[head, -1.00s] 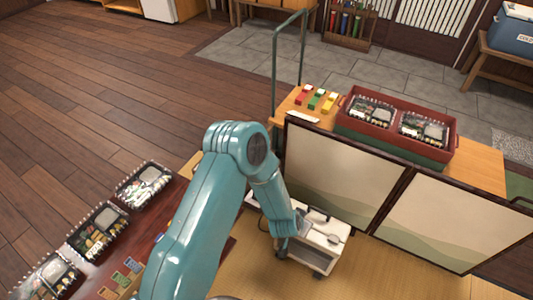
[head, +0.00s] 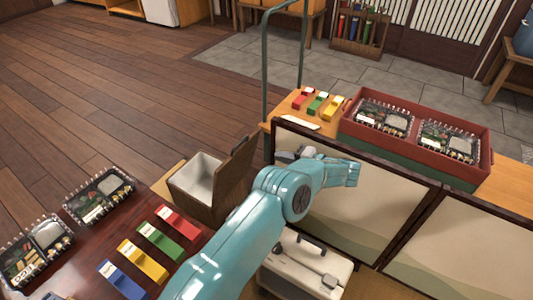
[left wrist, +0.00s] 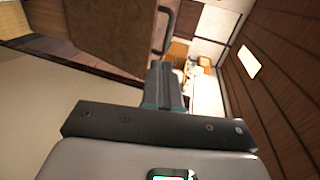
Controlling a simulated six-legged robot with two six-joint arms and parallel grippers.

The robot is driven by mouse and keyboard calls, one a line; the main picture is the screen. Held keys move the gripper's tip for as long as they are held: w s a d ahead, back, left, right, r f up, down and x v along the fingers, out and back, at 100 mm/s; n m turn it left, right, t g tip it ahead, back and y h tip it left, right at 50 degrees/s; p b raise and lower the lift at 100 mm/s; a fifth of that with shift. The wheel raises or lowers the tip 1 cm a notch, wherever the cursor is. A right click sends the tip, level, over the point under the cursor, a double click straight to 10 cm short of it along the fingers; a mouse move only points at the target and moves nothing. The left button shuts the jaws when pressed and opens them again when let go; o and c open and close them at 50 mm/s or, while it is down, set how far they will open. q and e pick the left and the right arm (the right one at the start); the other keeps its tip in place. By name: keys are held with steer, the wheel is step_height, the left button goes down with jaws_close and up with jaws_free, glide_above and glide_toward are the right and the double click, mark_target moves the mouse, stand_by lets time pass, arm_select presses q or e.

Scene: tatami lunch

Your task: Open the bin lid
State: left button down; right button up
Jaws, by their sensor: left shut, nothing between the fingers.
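The bin (head: 188,190) is a brown box with a pale inside, left of centre in the head view. Its brown lid (head: 236,165) stands raised at the bin's right side, and the pale inside shows. My left gripper (head: 282,155) is shut and empty, to the right of the lid and in front of the folding screen. In the left wrist view its closed fingers (left wrist: 165,78) show, with a brown panel, probably the lid (left wrist: 108,40), close at the upper left. Whether they touch cannot be told. My right gripper is out of view.
The folding screen (head: 345,215) stands close by my left arm. A white case (head: 300,268) with a dark handle is below it. A dark red table (head: 120,225) with lunch boxes and coloured blocks lies at left. A red tray (head: 478,172) sits behind the screen.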

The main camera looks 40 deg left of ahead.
arm_select(q)
steer(key=r+b+x, duration=0.1)
steer(key=b+x, duration=0.3)
steer(key=x, duration=0.9)
steer(key=shift+s+a, duration=0.2)
steer(key=shift+s, duration=0.05)
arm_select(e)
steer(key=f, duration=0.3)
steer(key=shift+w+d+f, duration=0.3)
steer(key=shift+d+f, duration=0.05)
arm_select(q)
steer(key=shift+r, duration=0.1)
